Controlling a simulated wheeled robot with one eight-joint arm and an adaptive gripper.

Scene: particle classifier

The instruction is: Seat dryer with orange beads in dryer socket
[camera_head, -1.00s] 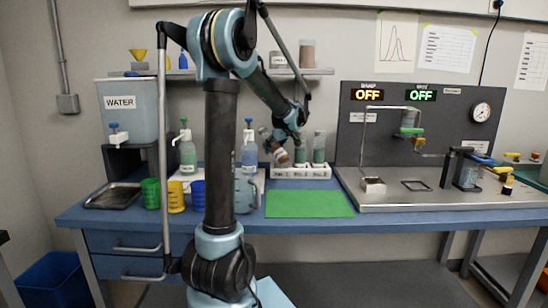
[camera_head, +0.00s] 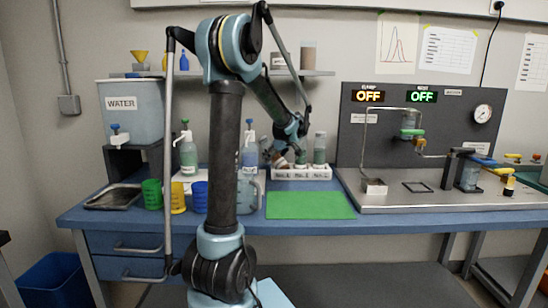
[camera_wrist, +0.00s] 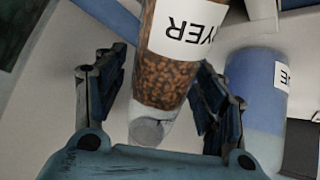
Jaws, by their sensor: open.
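The dryer with orange beads (camera_wrist: 165,80) is a clear tube with orange-brown beads and a white label, seen upside down in the wrist view. It lies between the two spread fingers of my gripper (camera_wrist: 155,92), with a visible gap to the left finger; contact on the right cannot be told. In the head view my gripper (camera_head: 287,152) is at the left end of the white rack (camera_head: 300,174), where the dryer is mostly hidden. The dryer socket cannot be made out with certainty; a steel bench (camera_head: 440,202) with a grey panel (camera_head: 375,135) stands at the right.
A blue-tinted labelled container (camera_wrist: 255,85) stands close to the right finger. Greenish tubes, one being a tube (camera_head: 319,148), stand in the rack. A green mat (camera_head: 309,205) lies clear in front. Wash bottles and coloured cups stand to the left.

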